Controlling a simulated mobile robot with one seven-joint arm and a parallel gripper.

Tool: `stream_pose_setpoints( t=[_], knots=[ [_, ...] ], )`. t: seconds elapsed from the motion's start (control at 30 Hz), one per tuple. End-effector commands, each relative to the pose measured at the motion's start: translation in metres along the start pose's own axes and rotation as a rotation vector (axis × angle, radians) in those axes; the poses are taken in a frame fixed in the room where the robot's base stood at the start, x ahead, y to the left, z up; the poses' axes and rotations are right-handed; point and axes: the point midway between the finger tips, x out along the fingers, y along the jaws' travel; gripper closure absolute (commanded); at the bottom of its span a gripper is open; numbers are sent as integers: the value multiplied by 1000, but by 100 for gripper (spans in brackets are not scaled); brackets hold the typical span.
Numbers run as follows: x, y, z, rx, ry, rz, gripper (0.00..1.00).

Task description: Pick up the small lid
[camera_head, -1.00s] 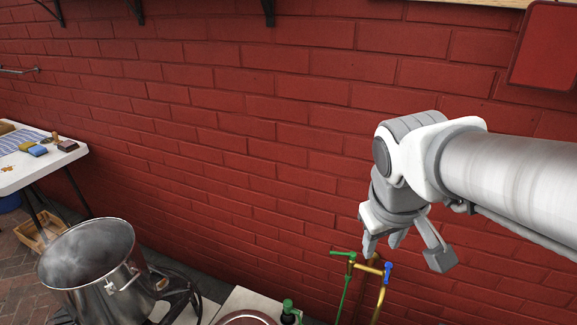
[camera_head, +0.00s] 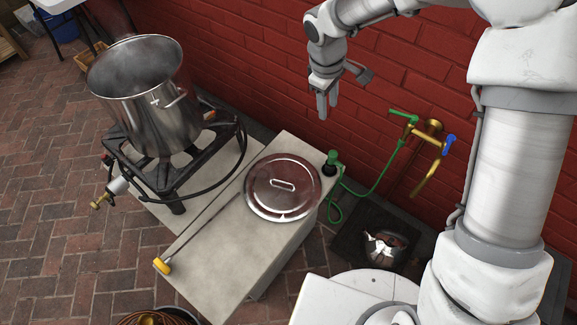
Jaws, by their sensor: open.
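A round steel lid (camera_head: 262,199) with a bar handle on top lies flat on the pale block-like bench in the middle of the view. It is the only lid that I can make out. My gripper (camera_head: 327,108) points down in front of the brick wall, above and behind the lid, to its upper right. It is apart from the lid and empty. From this angle its fingers overlap, so the gap between them is hard to see.
A large steaming pot (camera_head: 142,98) stands on a black burner left of the bench (camera_head: 215,250). A long yellow-tipped rod (camera_head: 163,265) lies beside the lid. A green-capped bottle (camera_head: 333,158) stands at the bench's back corner. A brass tap (camera_head: 427,140) juts from the wall.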

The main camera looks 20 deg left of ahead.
Motion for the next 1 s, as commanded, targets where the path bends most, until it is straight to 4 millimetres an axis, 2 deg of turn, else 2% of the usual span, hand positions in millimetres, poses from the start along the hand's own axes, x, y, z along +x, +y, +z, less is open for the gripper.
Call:
stream_pose_setpoints(
  t=[0.03,0.1,0.3,0.4,0.53,0.77,1.0],
  knots=[
    [26,-9,-13,-41,1,-20,57],
    [51,-20,-30,-94,7,-41,57],
    [122,-56,-73,-232,31,-101,57],
    [150,-72,-88,-284,42,-126,57],
    [175,-89,-102,-330,53,-149,57],
    [199,-101,-109,-358,60,-164,57],
    [249,-110,-110,-357,59,-166,57]
  ],
)
